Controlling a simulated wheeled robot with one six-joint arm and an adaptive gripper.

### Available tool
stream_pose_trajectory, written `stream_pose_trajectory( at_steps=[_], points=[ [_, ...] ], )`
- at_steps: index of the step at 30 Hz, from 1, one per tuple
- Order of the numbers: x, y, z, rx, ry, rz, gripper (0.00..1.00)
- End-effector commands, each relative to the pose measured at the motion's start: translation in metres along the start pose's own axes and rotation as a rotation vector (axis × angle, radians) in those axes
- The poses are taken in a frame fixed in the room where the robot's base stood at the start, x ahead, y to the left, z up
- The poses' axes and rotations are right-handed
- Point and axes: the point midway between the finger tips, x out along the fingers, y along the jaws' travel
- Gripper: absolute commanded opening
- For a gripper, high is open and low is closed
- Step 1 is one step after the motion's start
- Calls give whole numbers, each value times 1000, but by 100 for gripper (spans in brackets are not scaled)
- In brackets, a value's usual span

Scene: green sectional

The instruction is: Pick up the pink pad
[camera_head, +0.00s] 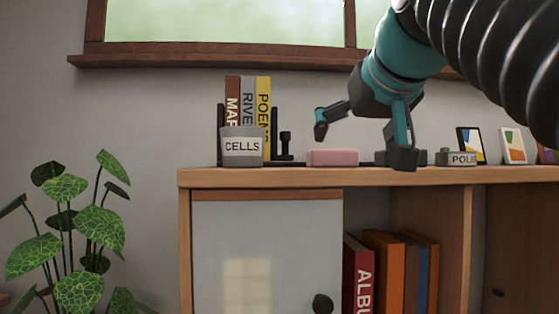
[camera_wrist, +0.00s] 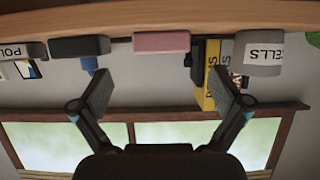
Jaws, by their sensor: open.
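The pink pad (camera_head: 332,157) is a small flat block lying on top of the wooden cabinet, near its front edge. In the wrist view, which is upside down, the pink pad (camera_wrist: 162,42) shows whole, ahead of the fingers and roughly centred between them. My gripper (camera_head: 361,138) is open and empty. In the head view its left finger is above the pad and its right finger is to the right of it. In the wrist view my gripper (camera_wrist: 162,92) has its fingers spread wide, with neither seen touching the pad.
A grey CELLS cup (camera_head: 242,147), upright books (camera_head: 263,100) and a black stamp-like object (camera_head: 285,147) stand left of the pad. A dark block (camera_wrist: 80,46) with a blue part sits close on the pad's other side. A POLIS block (camera_head: 458,158) and small pictures (camera_head: 512,145) stand farther right.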

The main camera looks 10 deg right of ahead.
Motion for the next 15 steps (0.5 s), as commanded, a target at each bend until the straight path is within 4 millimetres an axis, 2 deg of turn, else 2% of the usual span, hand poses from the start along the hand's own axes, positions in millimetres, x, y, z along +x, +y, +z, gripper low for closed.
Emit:
stream_pose_trajectory(
  at_steps=[2,5,15],
  points=[
    [-4,0,-8,0,15,0,100],
    [2,0,-11,0,19,-1,100],
    [61,0,-12,-1,18,0,100]
  ],
)
